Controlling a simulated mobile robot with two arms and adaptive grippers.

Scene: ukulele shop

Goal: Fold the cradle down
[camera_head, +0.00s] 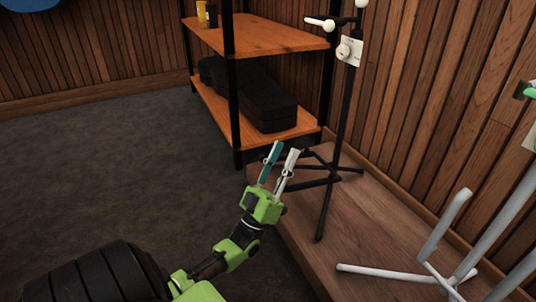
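A black stand (346,110) stands upright on the wooden platform at the upper right. Its cradle (340,22) has white-tipped prongs at the top, one sticking out to the left and one ending at the top edge of the picture. A white tag (351,50) with a round knob is below it. My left gripper (283,151) is open and empty, left of the stand's dark legs and well below the cradle in the picture. Its two fingers are apart, one teal and one pale. My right gripper is not in view.
A pale grey stand (451,262) is at the right, partly cut off; a green part (525,90) shows above it. The wooden platform (300,223) runs along the plank wall. A shelf (265,35) with a black case (252,95) stands behind.

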